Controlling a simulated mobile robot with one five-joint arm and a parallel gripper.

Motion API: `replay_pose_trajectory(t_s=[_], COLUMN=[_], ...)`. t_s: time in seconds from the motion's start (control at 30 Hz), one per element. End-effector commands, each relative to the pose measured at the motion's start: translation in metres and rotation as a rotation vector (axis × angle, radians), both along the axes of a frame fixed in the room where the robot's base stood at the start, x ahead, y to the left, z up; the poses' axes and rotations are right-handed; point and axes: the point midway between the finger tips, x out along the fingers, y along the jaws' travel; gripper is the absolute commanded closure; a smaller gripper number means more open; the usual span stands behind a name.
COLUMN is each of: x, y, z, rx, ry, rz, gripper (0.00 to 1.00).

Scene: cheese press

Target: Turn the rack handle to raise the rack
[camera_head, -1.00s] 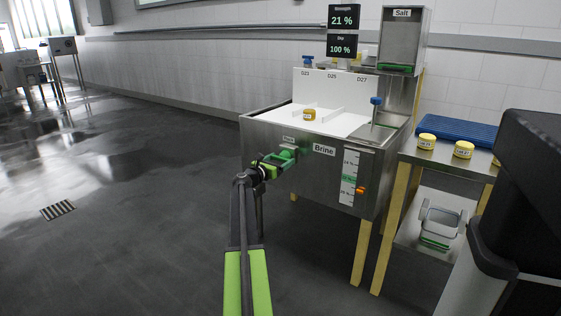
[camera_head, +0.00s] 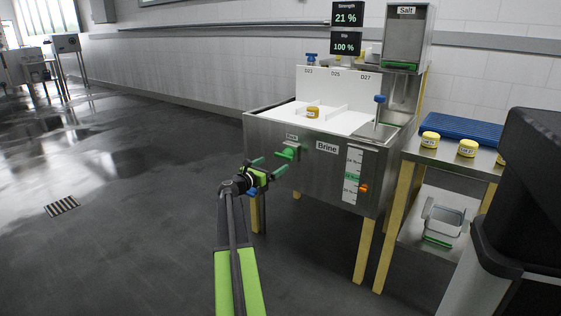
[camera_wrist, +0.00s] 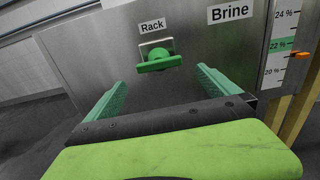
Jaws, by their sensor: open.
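The green rack handle (camera_head: 289,152) sticks out of the front of the steel brine tank (camera_head: 262,135), under a small label that reads "Rack" in the wrist view. In the wrist view the handle (camera_wrist: 159,62) has a round knob with a flat bar, roughly level. My gripper (camera_head: 268,167) is open and empty in front of the tank. In the wrist view its two green fingers (camera_wrist: 162,88) stand wide apart, with the handle beyond and between them, not touching. The rack (camera_head: 330,125) shows as a white divided surface in the tank, with a yellow round piece (camera_head: 313,112) on it.
A vertical scale (camera_head: 352,176) with an orange marker is right of the handle. A table (camera_head: 410,155) with yellow pots (camera_head: 430,139) and a blue mat (camera_head: 460,131) stands at right. A salt dispenser (camera_head: 408,38) rises behind.

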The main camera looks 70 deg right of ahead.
Motion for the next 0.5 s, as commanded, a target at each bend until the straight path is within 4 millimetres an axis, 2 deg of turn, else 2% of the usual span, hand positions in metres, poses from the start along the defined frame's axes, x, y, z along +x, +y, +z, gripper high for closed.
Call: replay_pose_trajectory(t_s=[0.03,0.2,0.33,0.5], x=[0.002,0.013,0.019,0.021], y=[0.018,0.058,0.077,0.085], z=[0.000,0.000,0.000,0.000], rx=[0.000,0.000,0.000,0.000], ry=[0.000,0.000,0.000,0.000], rz=[0.001,0.001,0.000,-0.003], gripper=[0.00,0.00,0.00,0.00])
